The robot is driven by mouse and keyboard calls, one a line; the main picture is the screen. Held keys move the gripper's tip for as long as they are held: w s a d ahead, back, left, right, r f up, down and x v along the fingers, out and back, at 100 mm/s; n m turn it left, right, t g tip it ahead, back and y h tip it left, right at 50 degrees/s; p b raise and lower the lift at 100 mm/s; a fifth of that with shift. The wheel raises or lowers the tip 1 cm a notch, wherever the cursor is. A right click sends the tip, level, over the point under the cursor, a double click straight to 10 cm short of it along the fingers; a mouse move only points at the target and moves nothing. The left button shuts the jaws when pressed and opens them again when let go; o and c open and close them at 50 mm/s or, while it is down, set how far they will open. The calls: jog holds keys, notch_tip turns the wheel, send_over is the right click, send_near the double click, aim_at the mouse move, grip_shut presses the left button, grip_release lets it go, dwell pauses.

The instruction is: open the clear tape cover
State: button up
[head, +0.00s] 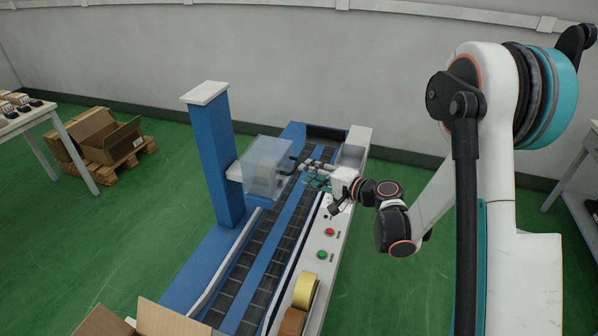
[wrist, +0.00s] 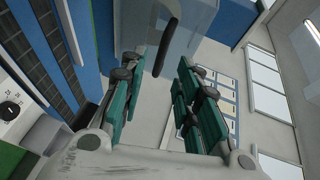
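The clear tape cover (head: 265,168) is a see-through box on the blue post's side arm, above the conveyor. It appears closed, though its hinge is not clear to me. Its dark handle (wrist: 167,46) shows in the wrist view, with the cover's clear wall (wrist: 193,24) behind it. My gripper (head: 308,168) is at the right side of the cover. In the wrist view my gripper (wrist: 158,68) has its two teal fingers apart, with the handle's lower end near the gap between the fingertips. Nothing is held; whether a finger touches the handle I cannot tell.
The blue post (head: 213,155) rises left of the cover. The conveyor (head: 262,250) runs below, with red (head: 329,232) and green (head: 321,254) buttons on its right rail and tape rolls (head: 304,291) nearer. An open carton (head: 150,318) is at the front left.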

jog(key=shift+b+x, duration=0.5)
jog(key=shift+x, duration=2.15)
grip_shut()
